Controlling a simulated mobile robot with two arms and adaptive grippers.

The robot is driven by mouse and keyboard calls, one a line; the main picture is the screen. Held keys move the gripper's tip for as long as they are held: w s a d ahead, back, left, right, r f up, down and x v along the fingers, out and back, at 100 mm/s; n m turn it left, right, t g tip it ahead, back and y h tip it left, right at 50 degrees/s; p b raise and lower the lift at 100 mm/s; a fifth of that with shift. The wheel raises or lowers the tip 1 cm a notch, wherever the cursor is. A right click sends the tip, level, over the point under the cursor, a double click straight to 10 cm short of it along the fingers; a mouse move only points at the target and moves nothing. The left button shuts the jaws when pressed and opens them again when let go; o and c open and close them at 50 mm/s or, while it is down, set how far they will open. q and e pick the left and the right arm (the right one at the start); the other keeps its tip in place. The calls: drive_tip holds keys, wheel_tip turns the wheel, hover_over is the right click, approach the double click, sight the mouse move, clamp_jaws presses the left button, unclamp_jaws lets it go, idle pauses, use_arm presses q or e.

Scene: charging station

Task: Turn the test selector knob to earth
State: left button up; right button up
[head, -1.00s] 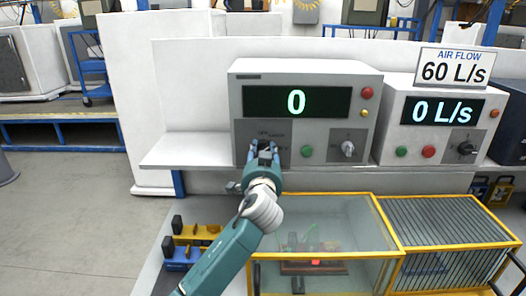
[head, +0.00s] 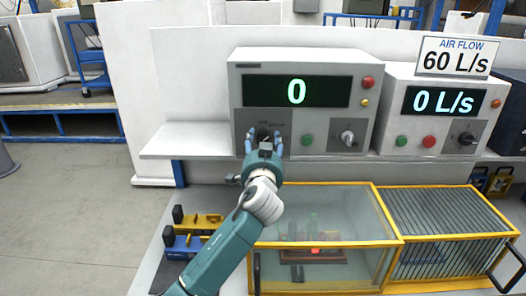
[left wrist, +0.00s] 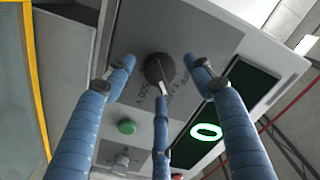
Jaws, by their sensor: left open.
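The dark round test selector knob (left wrist: 158,70) sits on the grey panel of the left instrument, with printed labels around it that are too small to read surely. It also shows in the head view (head: 263,133), partly hidden by my fingers. My left gripper (head: 264,142) is in front of the knob with its fingers spread. In the left wrist view, the open blue fingers (left wrist: 160,85) stand around the knob, one on each side and one below in the picture. Whether any finger touches it I cannot tell. My right gripper is not in view.
The left instrument (head: 300,65) reads 0 and has a green button (head: 307,140) and a second knob (head: 347,138) right of my gripper. An air flow unit (head: 440,110) stands further right. Below is a yellow-framed glass box (head: 330,210).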

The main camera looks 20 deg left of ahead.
use_arm(q)
drive_tip(key=v, duration=1.1)
